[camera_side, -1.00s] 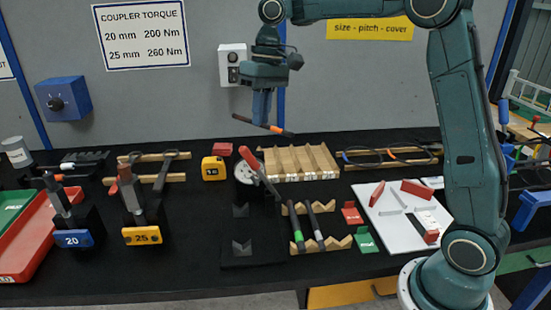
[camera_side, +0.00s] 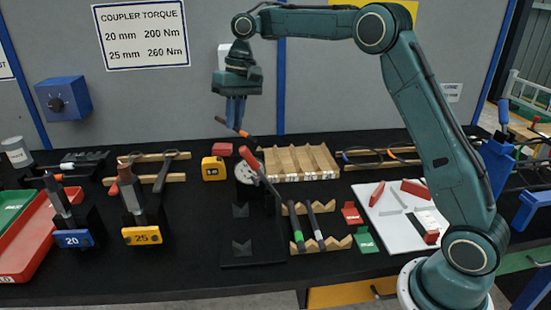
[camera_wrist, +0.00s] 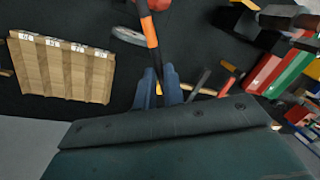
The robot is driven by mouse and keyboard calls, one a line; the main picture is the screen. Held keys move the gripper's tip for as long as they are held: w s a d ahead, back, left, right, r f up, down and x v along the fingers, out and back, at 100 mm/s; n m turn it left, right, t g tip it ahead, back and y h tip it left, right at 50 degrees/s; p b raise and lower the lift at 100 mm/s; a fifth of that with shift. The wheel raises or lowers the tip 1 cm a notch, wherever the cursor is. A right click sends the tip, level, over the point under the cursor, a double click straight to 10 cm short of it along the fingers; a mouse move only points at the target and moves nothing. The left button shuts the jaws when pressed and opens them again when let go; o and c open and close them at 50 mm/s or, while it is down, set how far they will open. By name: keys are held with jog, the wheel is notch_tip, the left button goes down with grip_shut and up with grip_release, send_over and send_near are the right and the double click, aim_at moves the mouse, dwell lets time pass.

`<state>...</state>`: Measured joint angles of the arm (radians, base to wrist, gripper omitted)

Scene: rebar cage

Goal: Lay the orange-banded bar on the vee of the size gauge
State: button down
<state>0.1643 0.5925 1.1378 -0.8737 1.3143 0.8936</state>
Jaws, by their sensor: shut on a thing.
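My gripper (camera_side: 235,122) is shut on the orange-banded bar (camera_side: 246,134) and holds it in the air above the back of the bench. The bar is dark, tilts down to the right in the side view, and has its orange band near one end. In the wrist view the band (camera_wrist: 150,32) lies beyond my blue fingertips (camera_wrist: 158,78). The size gauge (camera_side: 250,255) is a black base with two grey vees (camera_side: 241,247), a pale round dial (camera_side: 247,171) and a red-handled lever (camera_side: 249,158). The bar is apart from the gauge, behind and above it.
A wooden slotted block (camera_side: 300,162) stands right of the dial. A wooden rack (camera_side: 338,243) holds a green-banded bar (camera_side: 298,233) and another bar. A white board (camera_side: 395,225) lies farther right.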

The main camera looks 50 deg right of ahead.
jog(key=w+a+f+m, duration=0.1)
jog(key=w+f+m, duration=0.2)
jog(key=w+f, duration=0.3)
jog(key=shift+w+f+t, duration=0.25)
jog(key=shift+w+t, duration=0.05)
jog(key=shift+w, duration=1.35)
jog(key=shift+w+f, duration=0.2)
jog(key=shift+w+a+f+m, duration=0.2)
jog(key=shift+w+f+m, duration=0.1)
jog(key=shift+w+f, duration=0.25)
jog(key=shift+w+a+f+m, duration=0.15)
jog(key=shift+w+f+m, duration=0.2)
jog(key=shift+f, duration=0.2)
jog(key=shift+w+f+h, duration=0.2)
jog(key=shift+f+h, duration=0.05)
jog(key=shift+h, duration=0.05)
jog(key=shift+w+a+f, duration=0.1)
jog(key=shift+w+f, duration=0.1)
